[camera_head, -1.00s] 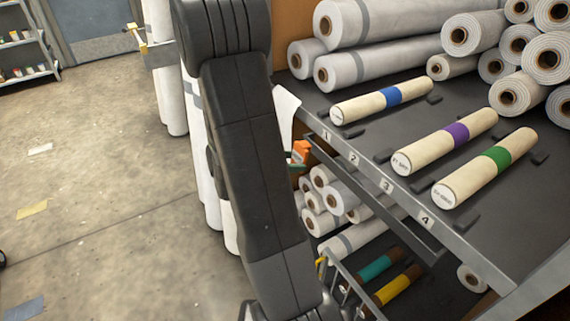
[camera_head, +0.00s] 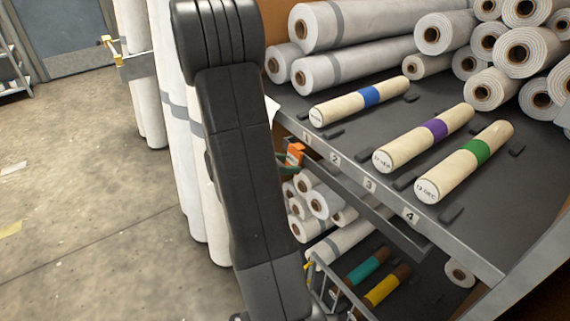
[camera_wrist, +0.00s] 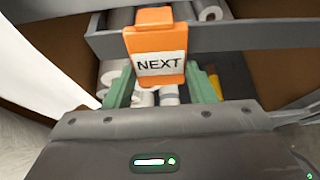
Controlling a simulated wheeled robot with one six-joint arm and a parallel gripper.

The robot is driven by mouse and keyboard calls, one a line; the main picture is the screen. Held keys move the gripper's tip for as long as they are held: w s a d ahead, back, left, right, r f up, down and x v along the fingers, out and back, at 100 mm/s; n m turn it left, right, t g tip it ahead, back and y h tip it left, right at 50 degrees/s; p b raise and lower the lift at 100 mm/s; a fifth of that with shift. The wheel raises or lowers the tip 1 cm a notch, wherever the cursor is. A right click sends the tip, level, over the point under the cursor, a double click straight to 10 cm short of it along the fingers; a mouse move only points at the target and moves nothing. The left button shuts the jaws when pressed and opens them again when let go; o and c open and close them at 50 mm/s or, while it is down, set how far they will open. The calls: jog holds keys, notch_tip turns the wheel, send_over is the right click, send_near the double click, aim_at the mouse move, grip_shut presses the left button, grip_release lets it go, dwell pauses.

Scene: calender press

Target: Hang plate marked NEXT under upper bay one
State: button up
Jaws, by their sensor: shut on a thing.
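My gripper (camera_wrist: 162,92) is shut on an orange plate (camera_wrist: 150,42) with a white label reading NEXT, seen in the wrist view between its green fingers. In the head view the orange plate (camera_head: 294,154) shows just right of my arm, near the front edge of the upper shelf, below label 1. The upper shelf's front edge (camera_head: 455,248) carries the labels 1 (camera_head: 307,138), 2, 3 and 4. A grey rail (camera_head: 385,222) runs below that edge. In the wrist view a grey bar (camera_wrist: 240,37) crosses behind the plate. Whether the plate touches it I cannot tell.
Rolls with blue (camera_head: 370,97), purple (camera_head: 434,130) and green (camera_head: 476,152) bands lie on the upper shelf. White rolls are stacked behind and below. Teal (camera_head: 366,266) and yellow-banded rolls lie lower. Tall white rolls (camera_head: 182,130) stand left of my arm. Open floor lies further left.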

jog(key=shift+f, duration=0.1)
jog(key=o, duration=1.2)
jog(key=shift+a, duration=0.1)
jog(key=p+v, duration=0.1)
jog(key=v, duration=1.2)
jog(key=shift+s+a+p, duration=0.25)
jog(key=shift+s+p, duration=0.05)
jog(key=shift+p, duration=0.05)
